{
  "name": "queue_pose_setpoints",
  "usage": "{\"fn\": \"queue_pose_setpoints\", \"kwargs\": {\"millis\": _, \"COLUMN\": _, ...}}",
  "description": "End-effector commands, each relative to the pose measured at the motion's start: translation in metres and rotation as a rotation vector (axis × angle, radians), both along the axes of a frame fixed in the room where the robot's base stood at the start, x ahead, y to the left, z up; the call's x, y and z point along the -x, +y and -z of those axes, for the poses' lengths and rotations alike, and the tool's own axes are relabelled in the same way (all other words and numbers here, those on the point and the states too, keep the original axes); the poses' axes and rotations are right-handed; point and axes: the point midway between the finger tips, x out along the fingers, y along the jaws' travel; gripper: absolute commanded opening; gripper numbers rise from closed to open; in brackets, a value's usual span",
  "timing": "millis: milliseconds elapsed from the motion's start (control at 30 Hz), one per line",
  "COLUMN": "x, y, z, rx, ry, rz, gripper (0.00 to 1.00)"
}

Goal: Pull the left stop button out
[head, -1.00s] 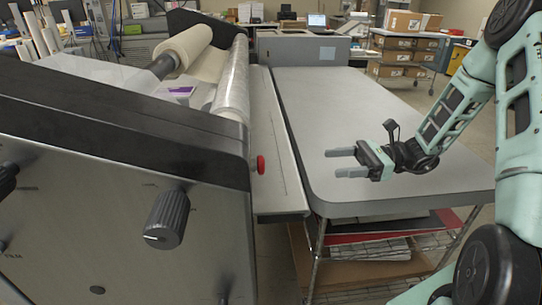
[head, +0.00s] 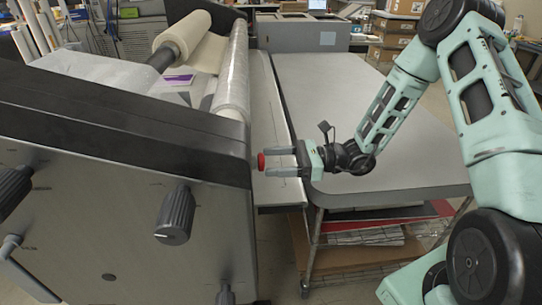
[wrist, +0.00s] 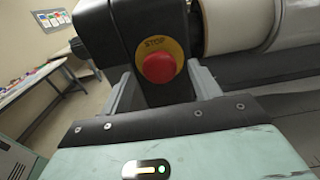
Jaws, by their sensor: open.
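The stop button is a red mushroom knob (wrist: 159,68) on a yellow ring marked STOP, on the dark end of the laminator, in the wrist view. In the head view the red button (head: 261,161) sticks out from the machine's right side. My gripper (head: 281,162) is open, its fingers pointing left at the button. In the wrist view the two fingers stand left and right of the button, with the button between them in the picture. I cannot tell whether the fingertips touch it.
The laminator (head: 120,140) fills the left, with black knobs (head: 175,214) on its front panel and a film roll (head: 232,80) on top. A grey table (head: 340,100) stands right, its top clear. Below it is a shelf with sheets and boards (head: 365,235).

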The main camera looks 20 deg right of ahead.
Motion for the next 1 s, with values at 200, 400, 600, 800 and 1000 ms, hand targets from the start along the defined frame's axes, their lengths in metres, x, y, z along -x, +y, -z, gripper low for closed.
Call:
{"fn": "queue_pose_setpoints", "kwargs": {"millis": 200, "x": -0.003, "y": 0.012, "z": 0.000, "rx": 0.000, "ry": 0.001, "rz": 0.000, "gripper": 0.62}}
{"fn": "queue_pose_setpoints", "kwargs": {"millis": 400, "x": -0.004, "y": 0.012, "z": 0.000, "rx": 0.000, "ry": 0.000, "rz": 0.000, "gripper": 0.62}}
{"fn": "queue_pose_setpoints", "kwargs": {"millis": 600, "x": -0.004, "y": 0.012, "z": 0.000, "rx": 0.000, "ry": 0.000, "rz": 0.000, "gripper": 0.20}}
{"fn": "queue_pose_setpoints", "kwargs": {"millis": 800, "x": -0.004, "y": 0.012, "z": 0.000, "rx": 0.000, "ry": 0.000, "rz": 0.000, "gripper": 0.00}}
{"fn": "queue_pose_setpoints", "kwargs": {"millis": 1000, "x": 0.000, "y": -0.001, "z": 0.000, "rx": -0.001, "ry": 0.001, "rz": 0.001, "gripper": 0.00}}
